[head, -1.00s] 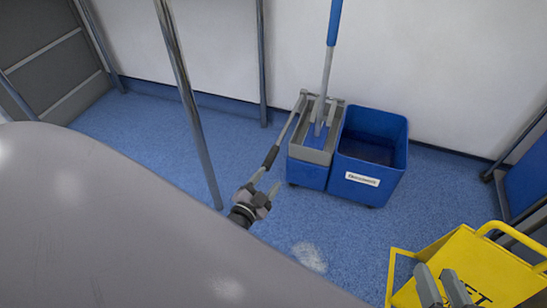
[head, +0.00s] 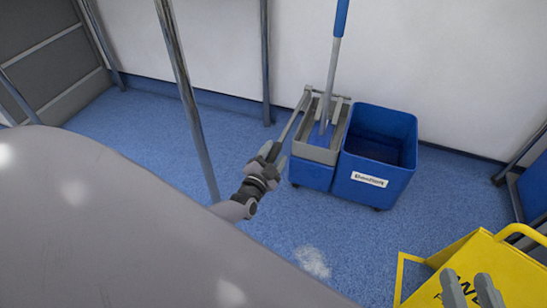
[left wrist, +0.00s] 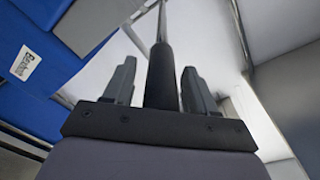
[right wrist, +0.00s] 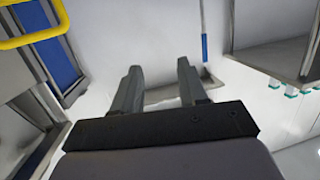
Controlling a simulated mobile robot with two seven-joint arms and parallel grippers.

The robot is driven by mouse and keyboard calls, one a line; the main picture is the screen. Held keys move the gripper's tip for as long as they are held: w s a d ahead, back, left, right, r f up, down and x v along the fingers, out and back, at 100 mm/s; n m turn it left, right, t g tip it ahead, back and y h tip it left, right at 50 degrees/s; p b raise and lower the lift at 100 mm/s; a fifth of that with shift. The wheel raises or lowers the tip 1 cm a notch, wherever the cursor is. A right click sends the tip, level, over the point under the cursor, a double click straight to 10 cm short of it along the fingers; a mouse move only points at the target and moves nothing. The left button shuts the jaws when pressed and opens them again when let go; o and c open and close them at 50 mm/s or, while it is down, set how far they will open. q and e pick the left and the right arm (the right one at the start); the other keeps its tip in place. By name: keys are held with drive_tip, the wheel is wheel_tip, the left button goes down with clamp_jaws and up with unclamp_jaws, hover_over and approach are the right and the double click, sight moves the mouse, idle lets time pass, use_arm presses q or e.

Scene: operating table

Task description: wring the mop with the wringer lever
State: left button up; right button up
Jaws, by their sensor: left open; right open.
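The wringer lever (head: 290,125) is a grey bar slanting down from the wringer's back left corner. Its black grip (left wrist: 161,75) stands between my left gripper's fingers in the left wrist view. My left gripper (head: 268,165) is open around the grip, with gaps showing on both sides. The grey wringer (head: 318,153) sits on the left of the blue bucket (head: 375,187). The mop (head: 333,60), blue-handled with a grey shaft, stands in the wringer; its head is mostly hidden. My right gripper (head: 472,289) is open and empty, also in the right wrist view (right wrist: 160,88).
A metal pole (head: 187,100) rises left of the lever. A white wall (head: 460,60) is behind the bucket. Blue floor (head: 345,235) is clear in front.

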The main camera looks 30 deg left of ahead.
use_arm(q)
clamp_jaws()
drive_tip(key=shift+r, duration=0.15)
